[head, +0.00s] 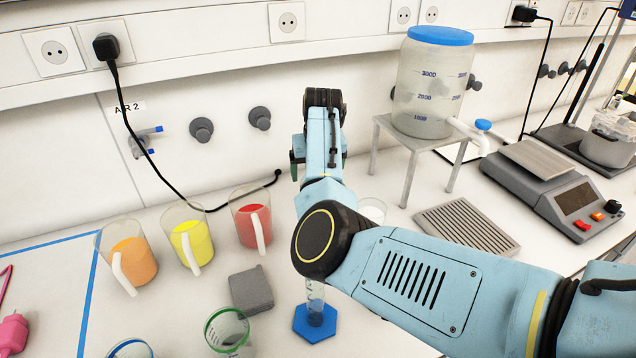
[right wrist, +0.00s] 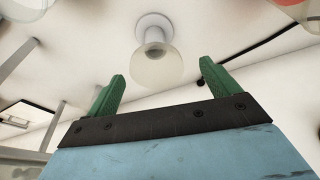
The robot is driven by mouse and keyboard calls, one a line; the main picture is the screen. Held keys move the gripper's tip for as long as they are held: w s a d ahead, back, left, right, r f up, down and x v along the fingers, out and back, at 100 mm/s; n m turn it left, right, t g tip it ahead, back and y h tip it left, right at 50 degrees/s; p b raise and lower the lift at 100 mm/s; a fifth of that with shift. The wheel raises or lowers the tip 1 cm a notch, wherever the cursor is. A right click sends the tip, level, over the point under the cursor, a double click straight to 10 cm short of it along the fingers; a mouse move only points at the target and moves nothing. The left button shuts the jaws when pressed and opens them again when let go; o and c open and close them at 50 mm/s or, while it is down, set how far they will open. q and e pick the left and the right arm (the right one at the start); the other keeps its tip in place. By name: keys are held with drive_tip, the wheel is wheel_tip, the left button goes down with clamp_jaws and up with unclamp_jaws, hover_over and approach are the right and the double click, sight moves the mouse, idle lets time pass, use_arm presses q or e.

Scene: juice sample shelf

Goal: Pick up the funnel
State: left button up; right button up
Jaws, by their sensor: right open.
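A pale, translucent funnel (right wrist: 160,66) shows in the right wrist view, narrow end in a round white base (right wrist: 153,27) on the white bench. In the head view only a pale round rim (head: 372,208), likely the funnel's, shows behind my right arm; the rest is hidden. My right gripper (right wrist: 162,70) is open, its green fingers spread wide on either side of the funnel in the picture. The funnel appears beyond the fingertips, with no contact visible. In the head view my right gripper (head: 296,165) is mostly hidden behind its own wrist. My left gripper is out of view.
Orange (head: 130,262), yellow (head: 193,244) and red (head: 253,222) jugs stand left of my right arm. A grey block (head: 251,290) and a blue-footed cylinder (head: 315,318) are nearer. A large tank (head: 425,90) stands on a metal stand (head: 409,182); a scale (head: 550,185) is right.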

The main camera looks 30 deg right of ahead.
drive_tip(key=x, duration=0.5)
drive_tip(key=shift+s+d, duration=0.1)
drive_tip(key=shift+d, duration=0.15)
drive_tip(key=shift+c, duration=0.3)
drive_tip(key=c, duration=1)
